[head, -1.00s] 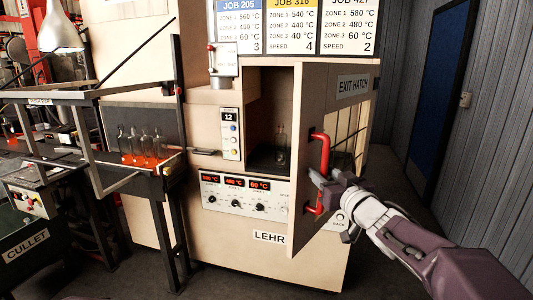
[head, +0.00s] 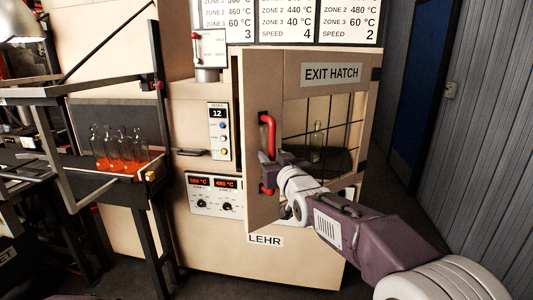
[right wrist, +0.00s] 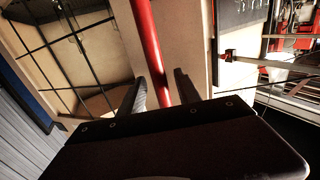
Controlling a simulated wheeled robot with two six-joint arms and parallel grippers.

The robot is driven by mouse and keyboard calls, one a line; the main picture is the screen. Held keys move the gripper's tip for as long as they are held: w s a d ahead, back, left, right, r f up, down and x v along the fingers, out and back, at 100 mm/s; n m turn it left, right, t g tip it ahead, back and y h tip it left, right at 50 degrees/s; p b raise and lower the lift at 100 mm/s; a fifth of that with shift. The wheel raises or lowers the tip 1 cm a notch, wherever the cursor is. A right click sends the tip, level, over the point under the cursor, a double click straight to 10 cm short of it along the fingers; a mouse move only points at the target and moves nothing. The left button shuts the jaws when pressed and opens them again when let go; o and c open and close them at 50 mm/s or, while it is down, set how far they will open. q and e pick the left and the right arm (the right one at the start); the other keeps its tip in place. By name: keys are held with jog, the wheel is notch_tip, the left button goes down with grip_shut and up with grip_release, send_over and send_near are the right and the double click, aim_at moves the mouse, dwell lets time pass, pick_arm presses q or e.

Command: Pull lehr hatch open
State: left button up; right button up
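The lehr's exit hatch (head: 331,74) is a beige door with a dark-framed window, labelled EXIT HATCH. It stands ajar, its free left edge out in front of the lehr (head: 215,240). A red bar handle (head: 267,135) is fixed upright near that edge. My right gripper (head: 268,172) is at the handle's lower half. In the right wrist view the red handle (right wrist: 146,35) runs between the two fingers (right wrist: 160,85); whether they press on it is unclear. My left gripper is not in view.
A glass bottle (head: 317,140) shows through the hatch window. Several bottles with glowing orange bases (head: 125,160) stand on a bench at left, behind a metal frame (head: 60,175). Floor is free at right, beside the grey wall (head: 485,130).

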jog(key=shift+s+d+r, duration=0.1)
jog(key=shift+s, duration=0.05)
jog(key=s+d+p, duration=0.1)
jog(key=s+d, duration=0.5)
jog(key=s, duration=0.2)
jog(key=shift+d, duration=0.3)
dwell(0.6)
